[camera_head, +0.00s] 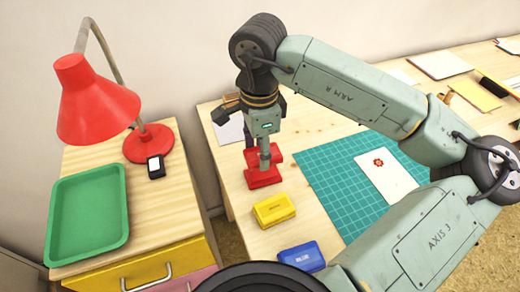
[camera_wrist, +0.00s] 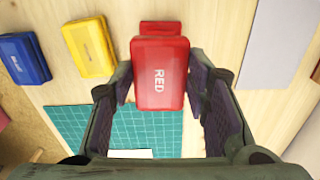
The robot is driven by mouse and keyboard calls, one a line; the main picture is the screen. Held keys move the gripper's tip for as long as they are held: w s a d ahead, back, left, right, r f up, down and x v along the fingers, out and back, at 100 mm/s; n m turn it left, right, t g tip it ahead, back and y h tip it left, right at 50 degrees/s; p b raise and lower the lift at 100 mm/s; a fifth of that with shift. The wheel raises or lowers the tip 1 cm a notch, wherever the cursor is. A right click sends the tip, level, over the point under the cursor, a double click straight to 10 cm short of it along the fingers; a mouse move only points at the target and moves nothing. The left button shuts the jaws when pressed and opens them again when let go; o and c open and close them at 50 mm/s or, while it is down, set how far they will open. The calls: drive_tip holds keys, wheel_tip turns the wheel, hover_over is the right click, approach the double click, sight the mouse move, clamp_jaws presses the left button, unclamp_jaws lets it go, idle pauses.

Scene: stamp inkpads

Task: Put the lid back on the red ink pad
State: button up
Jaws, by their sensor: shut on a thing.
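My gripper (camera_head: 265,158) points down over the table and is shut on the red lid (camera_wrist: 160,75), which is marked RED. Its fingers sit on the two opposite sides of the lid. The lid also shows in the head view (camera_head: 277,156), partly hidden behind the fingers. The red ink pad base (camera_head: 262,180) lies below and a little to the left of the lid in the head view. In the wrist view only a red strip of the base (camera_wrist: 163,27) shows past the lid's top edge. The lid appears raised and offset from the base.
A yellow ink pad (camera_head: 273,209) and a blue ink pad (camera_head: 302,257) sit nearby, toward the front. A teal cutting mat (camera_head: 325,180) with a stamped white card (camera_head: 386,178) lies to the right. A separate cabinet holds a green tray (camera_head: 88,214) and red lamp (camera_head: 97,100).

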sight(260, 174)
drive_tip(key=shift+f+b, duration=2.55)
drive_tip(key=shift+b, duration=0.2)
drive_tip(key=shift+b, duration=0.75)
drive_tip(key=shift+f+b, duration=0.65)
drive_tip(key=shift+b, duration=0.7)
idle(0.7)
idle(0.4)
drive_tip(key=o, duration=0.9)
drive_tip(key=o, duration=0.4)
